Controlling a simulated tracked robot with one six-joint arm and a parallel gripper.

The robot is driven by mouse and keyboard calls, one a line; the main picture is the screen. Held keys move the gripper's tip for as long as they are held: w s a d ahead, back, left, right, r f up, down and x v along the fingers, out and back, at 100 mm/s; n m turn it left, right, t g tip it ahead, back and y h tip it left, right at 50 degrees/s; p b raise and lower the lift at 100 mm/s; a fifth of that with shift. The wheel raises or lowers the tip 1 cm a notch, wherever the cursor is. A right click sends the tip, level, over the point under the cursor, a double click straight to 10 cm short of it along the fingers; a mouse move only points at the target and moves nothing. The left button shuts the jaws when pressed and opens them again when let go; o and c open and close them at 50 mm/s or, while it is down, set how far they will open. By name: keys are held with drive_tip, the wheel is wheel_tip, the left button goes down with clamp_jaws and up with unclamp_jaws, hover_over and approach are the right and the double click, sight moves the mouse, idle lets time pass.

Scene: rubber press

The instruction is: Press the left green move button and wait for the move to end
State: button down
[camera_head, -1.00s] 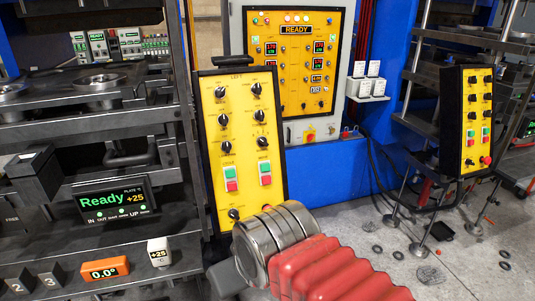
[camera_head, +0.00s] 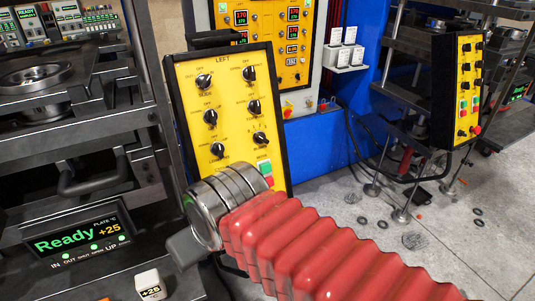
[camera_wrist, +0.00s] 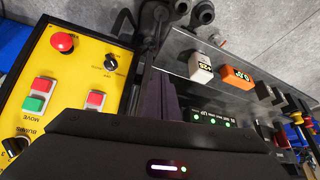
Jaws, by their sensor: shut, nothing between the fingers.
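The yellow left control panel (camera_head: 222,95), labelled LEFT, stands in front of me in a black frame. A green button (camera_head: 264,167) shows at its lower right with a red button just under it. My arm hides the panel's lower left. In the wrist view the panel appears upside down, with two pairs of buttons. The green move button (camera_wrist: 33,103) is in the left pair, and another green button (camera_wrist: 88,115) is in the right pair. My gripper (camera_head: 183,250) is shut and empty, low in front of the panel and apart from the buttons.
A red stop knob (camera_wrist: 62,42) sits near the panel's lower edge. A display (camera_head: 77,234) on the press at left reads Ready, +25. A second yellow panel (camera_head: 468,90) stands at right.

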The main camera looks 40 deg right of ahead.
drive_tip(key=shift+w+a, duration=0.15)
drive_tip(key=shift+w, duration=0.15)
